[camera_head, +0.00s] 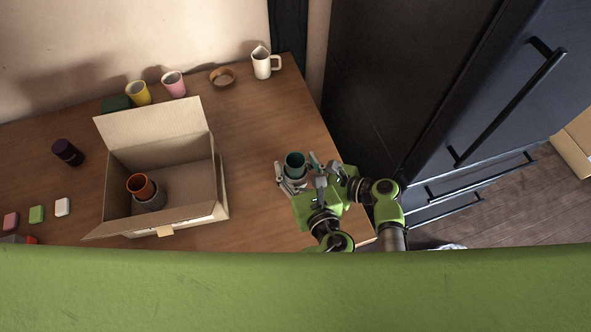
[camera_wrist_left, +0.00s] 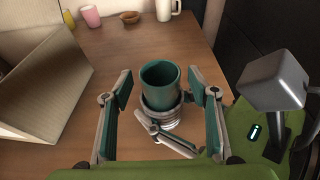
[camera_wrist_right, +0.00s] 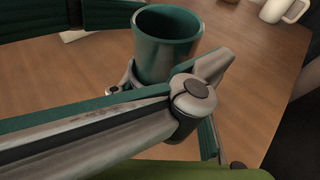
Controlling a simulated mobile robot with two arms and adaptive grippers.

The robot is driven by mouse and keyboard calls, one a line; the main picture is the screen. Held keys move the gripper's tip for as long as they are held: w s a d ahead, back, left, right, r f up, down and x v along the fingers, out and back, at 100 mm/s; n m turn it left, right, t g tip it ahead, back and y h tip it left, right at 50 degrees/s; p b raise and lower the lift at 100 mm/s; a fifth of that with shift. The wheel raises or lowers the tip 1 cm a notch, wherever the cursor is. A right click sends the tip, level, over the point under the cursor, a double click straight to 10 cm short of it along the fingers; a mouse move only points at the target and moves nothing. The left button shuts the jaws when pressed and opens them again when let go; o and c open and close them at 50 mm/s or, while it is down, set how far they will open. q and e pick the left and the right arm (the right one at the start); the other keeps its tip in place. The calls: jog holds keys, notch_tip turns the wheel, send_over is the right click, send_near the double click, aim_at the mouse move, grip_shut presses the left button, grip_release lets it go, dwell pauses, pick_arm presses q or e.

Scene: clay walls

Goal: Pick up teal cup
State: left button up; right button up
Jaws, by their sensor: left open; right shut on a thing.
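The teal cup (camera_head: 295,160) stands upright near the right end of the wooden table, with both grippers crowded around it. In the left wrist view the teal cup (camera_wrist_left: 160,82) sits above a grey ringed piece (camera_wrist_left: 165,118), and I cannot tell whether that is a separate holder. My left gripper (camera_wrist_left: 160,90) is open, one finger on each side of the cup. My right gripper (camera_wrist_right: 178,84) is shut low around the cup or the grey piece; its finger hides the contact. The cup's upper part shows in the right wrist view (camera_wrist_right: 166,45).
Yellow (camera_head: 138,93) and pink (camera_head: 174,85) cups, a brown bowl (camera_head: 222,77) and a white mug (camera_head: 262,64) stand along the back. A dark fridge (camera_head: 400,80) borders the right.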

pick_arm(q)
grip_shut()
jog(key=shift+r, duration=0.15)
notch_tip(320, 180, up, 10)
dwell(0.3)
pick_arm(e)
jog(key=o, duration=1.1)
